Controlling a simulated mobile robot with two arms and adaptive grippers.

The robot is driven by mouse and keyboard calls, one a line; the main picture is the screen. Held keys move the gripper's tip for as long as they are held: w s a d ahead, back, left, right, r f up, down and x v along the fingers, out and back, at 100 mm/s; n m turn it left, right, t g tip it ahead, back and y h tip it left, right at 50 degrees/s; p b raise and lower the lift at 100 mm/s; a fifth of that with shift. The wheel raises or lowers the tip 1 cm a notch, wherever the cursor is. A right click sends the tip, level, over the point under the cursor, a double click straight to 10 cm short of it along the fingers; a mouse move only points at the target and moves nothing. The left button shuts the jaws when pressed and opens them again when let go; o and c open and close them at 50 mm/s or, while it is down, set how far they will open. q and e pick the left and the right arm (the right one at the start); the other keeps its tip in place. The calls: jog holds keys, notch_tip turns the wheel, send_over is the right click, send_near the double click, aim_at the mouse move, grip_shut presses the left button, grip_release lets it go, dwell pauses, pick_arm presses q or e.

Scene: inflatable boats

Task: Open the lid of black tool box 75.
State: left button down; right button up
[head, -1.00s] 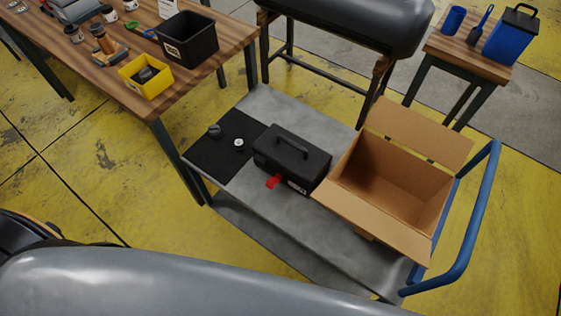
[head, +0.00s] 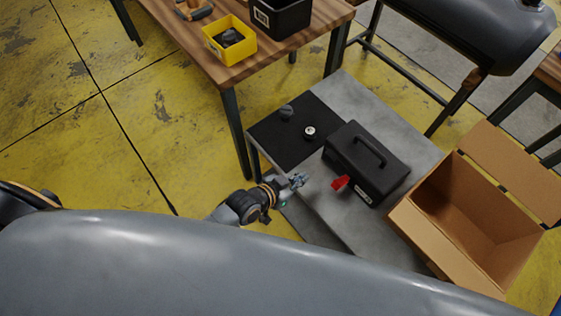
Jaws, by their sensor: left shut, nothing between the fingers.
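The black tool box (head: 366,163) stands on the grey cart top (head: 400,135) with its lid down. A handle lies along the top of the lid. A red latch (head: 341,183) sticks out from its near side, beside a white label (head: 363,194). My left gripper (head: 300,181) is at the near edge of the cart, left of the red latch and apart from it. It is shut and empty. My right gripper is not in view.
A black mat (head: 293,137) with two small round parts lies left of the tool box. An open cardboard box (head: 440,240) stands close on its right. A wooden table with a yellow bin (head: 229,40) and a black bin (head: 281,15) is behind. A grey tube (head: 200,265) fills the foreground.

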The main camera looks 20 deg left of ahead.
pick_arm(q)
jog(key=shift+t+h, duration=0.3)
jog(key=shift+h, duration=0.1)
jog(key=w+d+b, duration=0.1)
jog(key=b, duration=0.1)
jog(key=w+d+b, duration=0.1)
jog(key=w+b, duration=0.1)
jog(key=shift+w+d, duration=0.15)
jog(key=shift+d, duration=0.2)
jog(key=shift+b+x, duration=1.2)
jog(key=shift+x, duration=0.05)
jog(key=shift+w+d+r, duration=0.15)
jog(key=shift+w+d, duration=0.1)
jog(key=shift+w, duration=0.15)
jog(key=shift+w+d+r, duration=0.15)
jog(key=shift+w+d, duration=0.05)
jog(key=shift+w, duration=0.25)
jog(key=shift+w+d, duration=0.35)
jog(key=shift+w, duration=0.1)
jog(key=shift+w+d, duration=0.1)
jog(key=shift+w, duration=0.05)
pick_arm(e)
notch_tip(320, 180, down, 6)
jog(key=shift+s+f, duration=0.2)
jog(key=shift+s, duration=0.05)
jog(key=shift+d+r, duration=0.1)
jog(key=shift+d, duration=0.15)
